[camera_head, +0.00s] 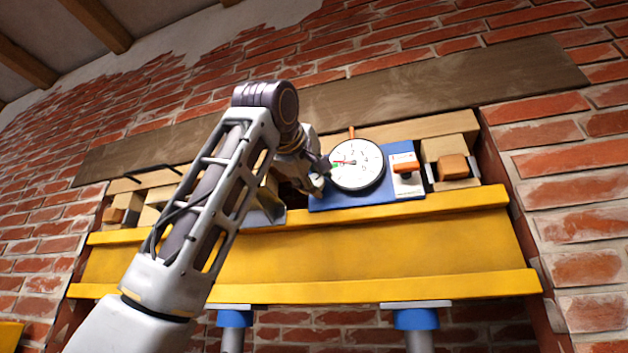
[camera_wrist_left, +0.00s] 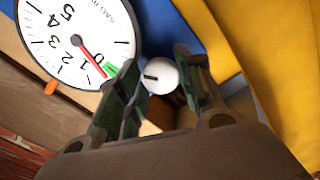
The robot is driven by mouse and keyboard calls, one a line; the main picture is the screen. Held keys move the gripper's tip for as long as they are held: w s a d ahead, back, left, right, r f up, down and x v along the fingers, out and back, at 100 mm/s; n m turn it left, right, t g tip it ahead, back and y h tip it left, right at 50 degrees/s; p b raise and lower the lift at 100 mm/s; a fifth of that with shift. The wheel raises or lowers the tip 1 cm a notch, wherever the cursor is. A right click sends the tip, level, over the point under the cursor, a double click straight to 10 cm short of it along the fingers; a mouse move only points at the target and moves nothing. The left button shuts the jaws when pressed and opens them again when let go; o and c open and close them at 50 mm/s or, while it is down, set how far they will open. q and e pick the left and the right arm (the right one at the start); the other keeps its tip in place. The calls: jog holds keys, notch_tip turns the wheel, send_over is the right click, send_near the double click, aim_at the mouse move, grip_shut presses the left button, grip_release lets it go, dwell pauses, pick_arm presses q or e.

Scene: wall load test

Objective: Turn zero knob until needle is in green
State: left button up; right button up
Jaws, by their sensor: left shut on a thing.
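A round white dial gauge (camera_head: 362,172) with a dark rim sits on a blue mount (camera_head: 402,150). The gauge also shows in the left wrist view (camera_wrist_left: 50,22). Its red needle (camera_wrist_left: 92,59) points between 0 and 1, with its tip right beside the small green patch (camera_wrist_left: 112,70), at the patch's edge. The white round zero knob (camera_wrist_left: 161,78), with a black mark, is between the fingers of my left gripper (camera_head: 319,178). My left gripper is shut on the knob, just left of the gauge in the head view. My right gripper is not in view.
An orange switch (camera_head: 405,166) on a white plate is right of the gauge. A yellow beam (camera_head: 380,247) runs below, on blue-topped posts (camera_head: 416,319). Wooden blocks (camera_head: 451,167) and a long plank (camera_head: 440,84) are around it in the red brick wall.

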pick_arm(q)
jog(key=shift+f+n, duration=0.1)
jog(key=shift+n, duration=1)
jog(key=o, duration=1)
jog(key=shift+s, duration=0.15)
jog(key=v, duration=1.1)
jog(key=shift+s, duration=0.3)
jog(key=shift+a, duration=0.15)
